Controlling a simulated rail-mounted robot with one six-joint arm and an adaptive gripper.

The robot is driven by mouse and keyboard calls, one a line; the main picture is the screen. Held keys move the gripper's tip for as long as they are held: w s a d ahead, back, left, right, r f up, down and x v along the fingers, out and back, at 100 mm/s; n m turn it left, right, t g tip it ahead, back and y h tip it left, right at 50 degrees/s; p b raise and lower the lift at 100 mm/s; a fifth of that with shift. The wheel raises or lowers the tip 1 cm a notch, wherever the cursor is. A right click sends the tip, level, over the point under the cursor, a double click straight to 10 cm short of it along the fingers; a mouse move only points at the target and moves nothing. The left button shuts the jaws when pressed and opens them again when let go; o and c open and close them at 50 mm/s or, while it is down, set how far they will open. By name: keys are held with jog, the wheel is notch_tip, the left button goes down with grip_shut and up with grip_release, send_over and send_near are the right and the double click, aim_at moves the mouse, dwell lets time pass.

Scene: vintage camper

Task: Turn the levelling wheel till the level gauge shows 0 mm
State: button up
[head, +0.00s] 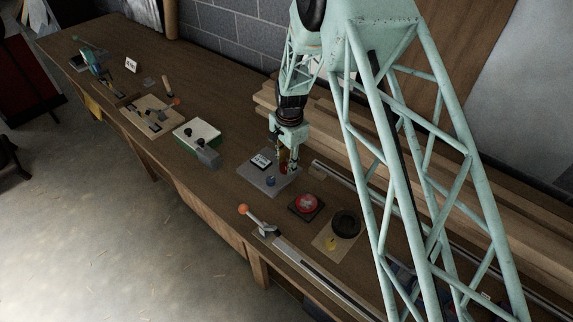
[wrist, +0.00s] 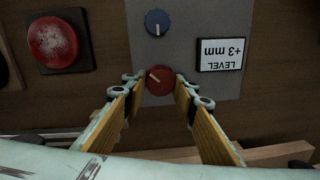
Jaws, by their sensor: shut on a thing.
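The levelling wheel appears to be the red round knob (wrist: 160,80) with a pale pointer line, on a grey panel (wrist: 192,20). My gripper (wrist: 161,88) is shut on the red knob, one finger on each side of it. The level gauge (wrist: 221,54) on the same panel reads "LEVEL +3 mm", upside down in the wrist view. In the head view my gripper (head: 289,167) reaches down onto the panel (head: 257,183), and the gauge (head: 261,162) stands to its left. There the arm and fingers mostly hide the red knob.
A blue knob (wrist: 157,22) sits on the panel near the red one. A red push button (head: 306,203) and a black ring-shaped thing (head: 346,223) lie to the right. A lever with an orange ball (head: 243,209) stands at the front edge. Planks lie behind.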

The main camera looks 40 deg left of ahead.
jog(key=shift+n+b, duration=0.4)
jog(key=shift+b, duration=0.05)
jog(key=n+b, duration=0.3)
jog(key=shift+f, duration=0.1)
jog(key=n+b, duration=0.3)
jog(key=n, duration=0.2)
jog(key=shift+a+g+b, duration=0.15)
jog(key=shift+g+b, duration=0.15)
jog(key=shift+b, duration=0.05)
jog(key=n+b, duration=0.2)
jog(key=n, duration=0.2)
jog(key=shift+a+n, duration=0.1)
jog(key=shift+n, duration=0.3)
jog(key=shift+n+h+b, duration=0.3)
jog(key=shift+n+b, duration=0.35)
jog(key=shift+n, duration=1.45)
jog(key=o, duration=0.8)
jog(key=shift+o, duration=0.2)
